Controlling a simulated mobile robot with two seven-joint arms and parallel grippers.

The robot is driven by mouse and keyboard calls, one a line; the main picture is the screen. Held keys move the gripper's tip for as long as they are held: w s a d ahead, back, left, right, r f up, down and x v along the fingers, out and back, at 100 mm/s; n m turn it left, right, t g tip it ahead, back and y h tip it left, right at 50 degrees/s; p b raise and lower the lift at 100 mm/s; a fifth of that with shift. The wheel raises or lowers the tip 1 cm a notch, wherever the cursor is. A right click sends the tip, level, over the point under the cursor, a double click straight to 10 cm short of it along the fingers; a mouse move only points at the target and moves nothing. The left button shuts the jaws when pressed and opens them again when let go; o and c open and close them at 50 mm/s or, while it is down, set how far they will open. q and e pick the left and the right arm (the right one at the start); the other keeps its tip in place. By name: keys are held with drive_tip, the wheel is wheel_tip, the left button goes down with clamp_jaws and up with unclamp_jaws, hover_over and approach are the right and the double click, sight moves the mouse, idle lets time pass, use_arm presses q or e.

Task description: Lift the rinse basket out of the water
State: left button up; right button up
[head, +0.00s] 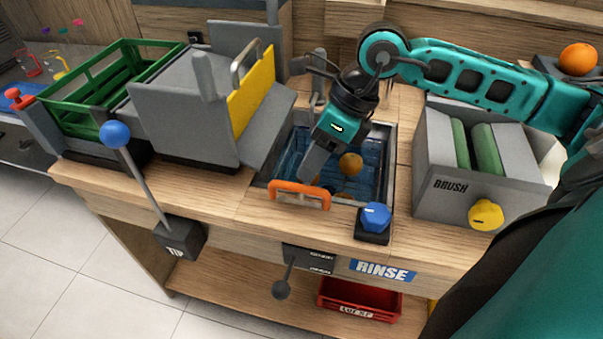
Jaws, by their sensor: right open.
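The rinse basket shows mainly by its orange handle (300,190) at the front left of the sunken rinse basin (384,180). Blue water fills the basin, and I cannot make out the basket's body clearly. An orange (350,163) sits in the basin, with part of another low near its front. My right gripper (310,172) reaches down over the basin, just behind the handle. It is open; whether its fingers touch the handle I cannot tell. The arm hides part of the basin's back. My left gripper is out of view.
A grey brush box (440,190) with a yellow knob stands right of the basin. A blue knob (376,216) sits at its front right corner. A grey tipping unit with a yellow plate (252,90) and a green crate (95,105) stand left. A blue-balled lever (116,134) rises in front.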

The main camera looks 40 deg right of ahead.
sight(297, 185)
drive_tip(key=x, duration=0.5)
clamp_jaws()
idle(0.3)
drive_tip(key=shift+r, duration=0.1)
